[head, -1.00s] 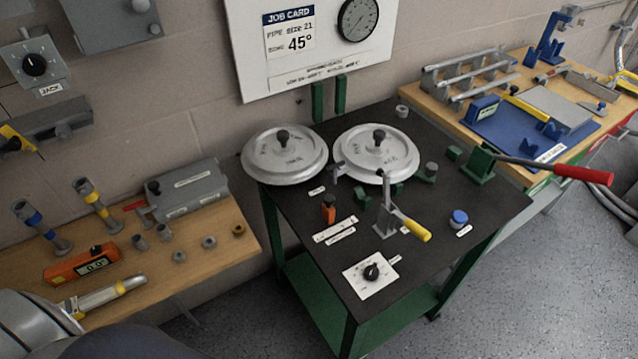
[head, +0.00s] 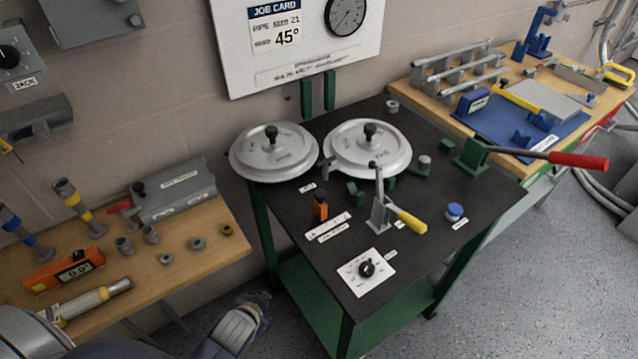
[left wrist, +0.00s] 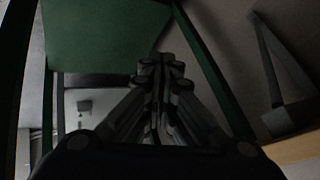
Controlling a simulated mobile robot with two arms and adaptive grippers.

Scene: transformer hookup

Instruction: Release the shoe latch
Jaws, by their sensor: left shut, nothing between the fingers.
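The black-topped bending table (head: 300,255) stands in the middle of the head view. My right gripper is not in view.
Two grey round discs (head: 274,150) with black knobs sit at the table's back. A red-handled lever (head: 575,160) sticks out at right. A wooden bench (head: 190,265) with tools stands left. The green lower shelf (head: 305,295) is close to my left gripper.

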